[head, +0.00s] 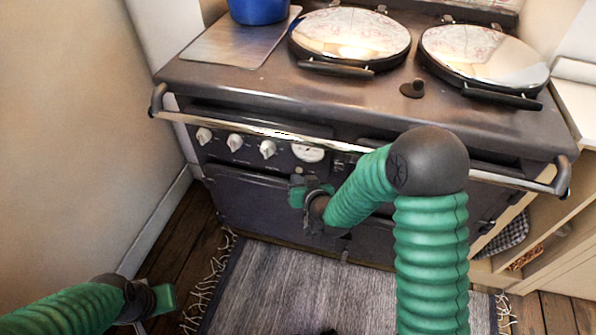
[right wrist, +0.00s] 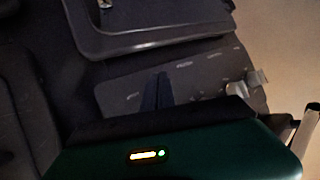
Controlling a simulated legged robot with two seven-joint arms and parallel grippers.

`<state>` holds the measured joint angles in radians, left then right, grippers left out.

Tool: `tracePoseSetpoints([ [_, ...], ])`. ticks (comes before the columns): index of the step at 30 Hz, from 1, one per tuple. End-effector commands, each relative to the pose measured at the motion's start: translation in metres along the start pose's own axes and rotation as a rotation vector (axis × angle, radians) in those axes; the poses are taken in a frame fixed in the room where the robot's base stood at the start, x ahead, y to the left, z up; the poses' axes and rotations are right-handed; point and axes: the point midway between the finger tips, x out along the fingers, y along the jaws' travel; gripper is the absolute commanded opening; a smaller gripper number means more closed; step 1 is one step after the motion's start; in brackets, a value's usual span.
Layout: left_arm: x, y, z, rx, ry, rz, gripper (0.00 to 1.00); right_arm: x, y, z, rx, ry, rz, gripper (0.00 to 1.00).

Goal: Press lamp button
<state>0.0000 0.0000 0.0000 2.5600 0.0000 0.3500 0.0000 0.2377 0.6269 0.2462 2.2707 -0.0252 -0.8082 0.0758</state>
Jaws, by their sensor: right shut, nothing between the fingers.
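The stove's control panel (head: 240,152) carries white knobs (head: 235,142) and a round white gauge (head: 308,153). A small pale spot (head: 298,170) sits just below the gauge; I cannot tell whether it is the lamp button. My right gripper (head: 300,190) is in front of the stove, just below the gauge. In the right wrist view its dark fingers (right wrist: 162,90) are together and empty, pointing at the dark stove front. I cannot tell whether they touch it. My left gripper (head: 152,302) is low at the left, over the floor; its fingers are unclear.
A metal rail (head: 250,120) runs along the stove's front edge above the panel. Two domed lids (head: 350,33) and a blue pot (head: 258,10) are on top. A fringed grey rug (head: 270,290) lies in front. A wall is at left, an open shelf at right.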

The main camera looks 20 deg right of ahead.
Motion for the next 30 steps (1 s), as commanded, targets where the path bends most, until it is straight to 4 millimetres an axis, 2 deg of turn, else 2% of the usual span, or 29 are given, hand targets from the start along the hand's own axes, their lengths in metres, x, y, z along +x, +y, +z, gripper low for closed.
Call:
tracePoseSetpoints([
  [30, -0.0023, 0.0, -0.0005, 0.0, 0.0, 0.0, 0.0, 0.0049, 0.0045, -0.0059, 0.0, 0.001, 0.001, 0.0],
])
